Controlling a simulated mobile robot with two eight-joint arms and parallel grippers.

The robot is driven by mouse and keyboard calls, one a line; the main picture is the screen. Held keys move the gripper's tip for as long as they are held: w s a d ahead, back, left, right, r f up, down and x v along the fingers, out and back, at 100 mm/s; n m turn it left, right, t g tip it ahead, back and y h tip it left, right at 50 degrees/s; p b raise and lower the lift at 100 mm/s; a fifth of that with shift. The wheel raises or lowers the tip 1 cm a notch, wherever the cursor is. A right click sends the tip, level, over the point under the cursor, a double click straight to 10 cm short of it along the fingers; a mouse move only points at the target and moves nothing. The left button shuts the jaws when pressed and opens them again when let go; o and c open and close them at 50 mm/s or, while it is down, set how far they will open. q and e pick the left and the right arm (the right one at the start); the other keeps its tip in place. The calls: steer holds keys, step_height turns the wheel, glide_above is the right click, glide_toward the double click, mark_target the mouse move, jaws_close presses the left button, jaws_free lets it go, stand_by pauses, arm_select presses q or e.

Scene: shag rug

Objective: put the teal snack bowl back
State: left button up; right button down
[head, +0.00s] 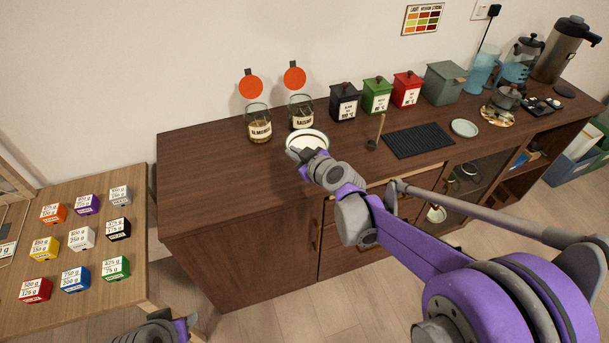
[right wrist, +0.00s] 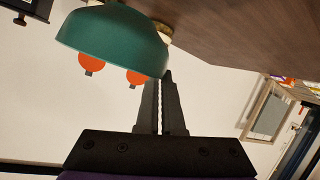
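The teal snack bowl (right wrist: 112,35) fills the upper left of the right wrist view, its rim towards my fingers. I cannot tell whether the bowl touches the cabinet top. My left gripper (head: 185,326) is partly cut off at the bottom edge; its fingers are unclear.
Almond (head: 259,129) and raisin (head: 301,119) jars with orange discs stand behind the bowl. Black (head: 344,106), green (head: 377,98) and red (head: 407,92) canisters, a scoop (head: 372,143) and a black mat (head: 415,141) are to the right. The cabinet top (head: 205,165) is clear at left.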

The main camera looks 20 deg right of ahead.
steer(key=shift+w+r, duration=0.3)
steer(key=shift+r, duration=0.2)
steer(key=shift+w+r, duration=0.25)
steer(key=shift+r, duration=0.2)
steer(key=shift+w+f+y+b, duration=0.1)
steer(key=shift+f+y+b, duration=0.15)
steer(key=shift+y+b, duration=0.05)
step_height(320, 180, down, 9)
steer(key=shift+a+b, duration=0.1)
steer(key=shift+b, duration=0.55)
steer(key=shift+f, duration=0.1)
steer(key=c, duration=1.1)
jaws_free()
steer(key=shift+o, duration=0.2)
